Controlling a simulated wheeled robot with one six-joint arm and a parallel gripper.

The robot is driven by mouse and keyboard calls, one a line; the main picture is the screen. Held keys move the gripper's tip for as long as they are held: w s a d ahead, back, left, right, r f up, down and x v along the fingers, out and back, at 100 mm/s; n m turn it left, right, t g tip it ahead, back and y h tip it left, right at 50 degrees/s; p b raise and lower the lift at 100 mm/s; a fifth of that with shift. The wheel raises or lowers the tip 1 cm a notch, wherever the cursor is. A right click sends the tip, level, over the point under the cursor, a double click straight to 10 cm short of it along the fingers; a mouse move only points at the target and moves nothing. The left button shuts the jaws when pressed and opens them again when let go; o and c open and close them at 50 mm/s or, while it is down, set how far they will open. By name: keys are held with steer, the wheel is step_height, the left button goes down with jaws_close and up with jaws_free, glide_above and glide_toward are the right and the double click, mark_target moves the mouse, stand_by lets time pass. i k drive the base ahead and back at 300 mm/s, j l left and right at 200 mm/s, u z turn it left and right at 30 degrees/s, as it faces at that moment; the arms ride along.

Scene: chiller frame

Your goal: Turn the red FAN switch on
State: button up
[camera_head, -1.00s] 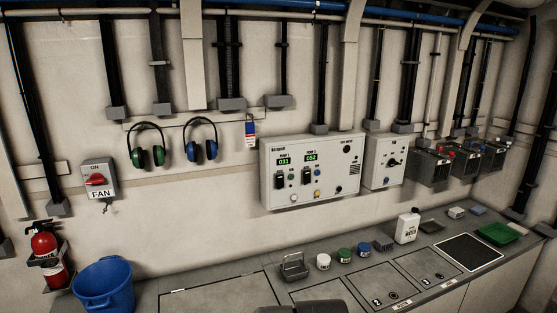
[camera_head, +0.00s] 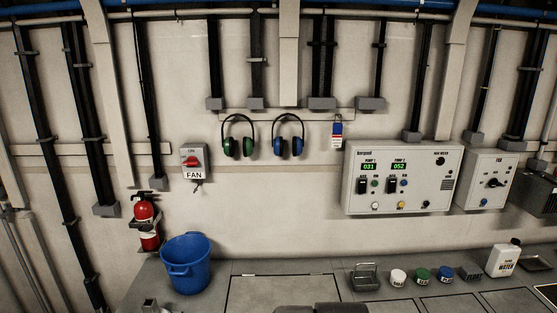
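The FAN switch (camera_head: 194,161) is a grey box on the wall at left of centre in the head view, with a red handle on its face and a white FAN label below. The red handle (camera_head: 191,161) lies roughly level, pointing sideways, with small ON lettering above it. Something small hangs under the box. At the bottom edge of the view a dark rounded shape shows, probably part of my arm. My gripper's fingers are not seen, and nothing of mine is near the switch.
A blue bucket (camera_head: 187,264) stands on the counter below the switch, with a red fire extinguisher (camera_head: 146,222) to its left. Ear defenders (camera_head: 239,138) hang to the right of the switch. A pump panel (camera_head: 403,178) is further right. The wall around the switch is clear.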

mark_target(193, 161)
steer(key=u, duration=0.85)
